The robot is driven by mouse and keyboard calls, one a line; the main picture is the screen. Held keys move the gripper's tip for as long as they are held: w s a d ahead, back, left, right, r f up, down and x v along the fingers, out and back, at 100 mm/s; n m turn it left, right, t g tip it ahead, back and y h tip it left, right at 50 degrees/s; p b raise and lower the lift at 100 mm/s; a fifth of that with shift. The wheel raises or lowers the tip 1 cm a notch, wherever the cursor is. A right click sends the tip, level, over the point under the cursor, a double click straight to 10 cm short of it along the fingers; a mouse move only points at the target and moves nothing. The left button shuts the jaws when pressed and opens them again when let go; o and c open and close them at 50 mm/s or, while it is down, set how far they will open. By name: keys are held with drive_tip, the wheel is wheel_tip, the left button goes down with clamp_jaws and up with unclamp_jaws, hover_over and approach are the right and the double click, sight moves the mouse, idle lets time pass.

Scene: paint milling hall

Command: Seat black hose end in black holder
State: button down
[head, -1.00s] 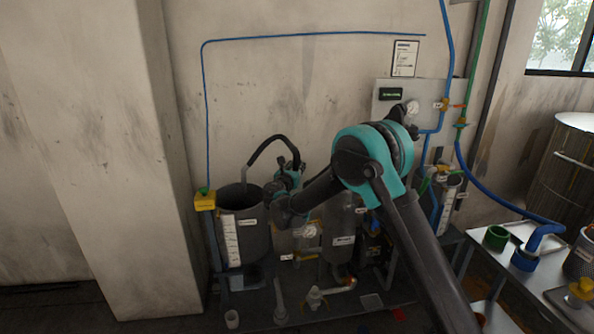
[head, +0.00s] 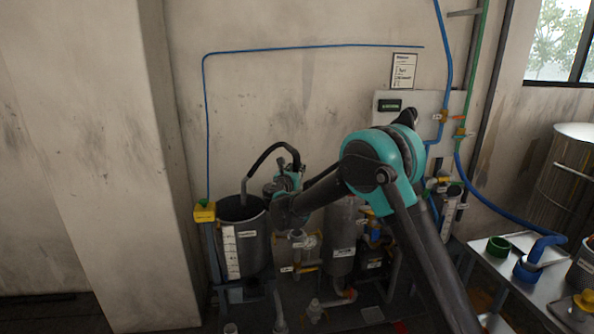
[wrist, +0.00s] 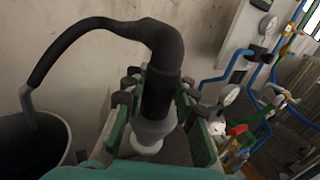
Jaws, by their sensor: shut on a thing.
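The black hose (head: 266,156) arches from a grey pipe in the open dark tank (head: 257,236) to my gripper (head: 291,181). In the wrist view, the hose (wrist: 110,30) bends down into my gripper (wrist: 156,100), with its thick black end (wrist: 160,88) upright between the green-and-black fingers. My gripper is shut on this end. A pale fitting (wrist: 148,135) shows below the black part. The tip beyond it is hidden. I cannot pick out the black holder for sure in either view.
A side table at the right carries a green ring holder (head: 498,246) and a blue holder (head: 525,270) with a blue hose (head: 545,244). A grey cylinder vessel (head: 342,238), valves and pipes stand right of the tank. A wall panel (head: 390,106) hangs behind my arm.

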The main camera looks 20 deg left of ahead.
drive_tip(key=s+d+r, duration=0.3)
drive_tip(key=s+d, duration=0.5)
drive_tip(key=s, duration=0.5)
drive_tip(key=shift+s+d, duration=0.2)
drive_tip(key=shift+s, duration=0.1)
idle(0.7)
drive_tip(key=w+a+f, duration=0.2)
drive_tip(key=w+f, duration=0.1)
drive_tip(key=w, duration=0.1)
drive_tip(key=w+a+f, duration=0.3)
drive_tip(key=w, duration=0.2)
drive_tip(key=w+a+f, duration=0.3)
drive_tip(key=w, duration=0.1)
drive_tip(key=shift+w+a+f, duration=0.25)
drive_tip(key=shift+w, duration=0.05)
wheel_tip(320, 180, down, 20)
drive_tip(key=shift+r, duration=0.2)
idle(0.4)
drive_tip(key=shift+f, duration=0.2)
drive_tip(key=c, duration=1.2)
unclamp_jaws()
